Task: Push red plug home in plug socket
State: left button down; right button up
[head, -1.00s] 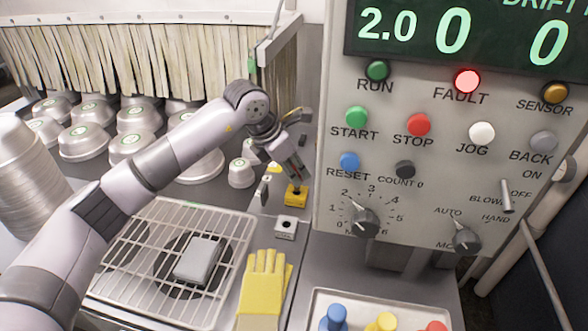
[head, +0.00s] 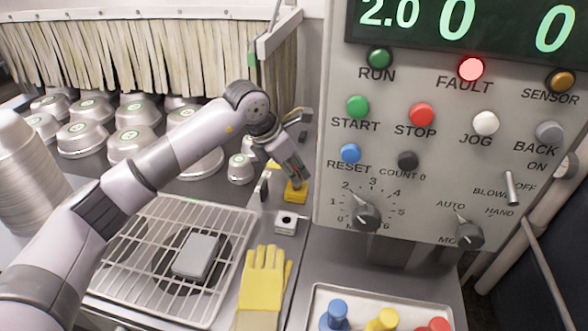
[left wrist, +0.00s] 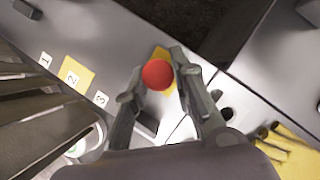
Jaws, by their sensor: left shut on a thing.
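My left gripper (head: 295,180) is shut on the red plug and points down at the yellow block (head: 295,191), which looks like the plug socket. In the left wrist view the round red head of the plug (left wrist: 157,74) sits between the two fingertips. The yellow block (left wrist: 164,54) shows partly behind it. The plug's lower end is hidden, so I cannot tell how deep it sits. My right gripper is not in view.
A grey block with a hole (head: 285,222) and a yellow glove (head: 263,285) lie nearer. A tray (head: 392,300) holds blue, yellow and red knobbed pieces. The control panel (head: 440,190) stands close on the right, its red FAULT lamp lit. A wire rack (head: 140,225) is at left.

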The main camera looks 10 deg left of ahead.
pick_arm(q)
jog(key=shift+f+b, duration=0.6)
jog(key=shift+f, duration=0.2)
dwell(0.4)
jog(key=c, duration=1.3)
grip_release()
jog(key=shift+r, duration=0.1)
jog(key=v, duration=1.2)
